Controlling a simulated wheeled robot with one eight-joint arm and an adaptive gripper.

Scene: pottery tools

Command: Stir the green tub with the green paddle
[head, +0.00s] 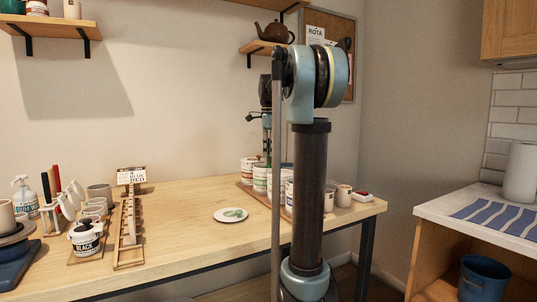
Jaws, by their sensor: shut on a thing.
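A row of white tubs stands on a wooden board at the right of the table. The green tub (260,179), with a green label, is behind the tub with red marks (249,168) and left of my arm, which hides part of the row. My gripper (267,122) is small and partly hidden behind my arm, above the tubs. It points down and is shut on a thin upright thing, which looks like the green paddle (268,148). Its lower end is near the tubs. I cannot tell whether it is inside the green tub.
A white plate (231,215) with green on it lies on the table (185,220). A wooden rack (130,235), a black-labelled tub (86,238), mugs and a pump bottle (25,192) stand at the left. A small red-and-white item (364,197) lies near the right edge.

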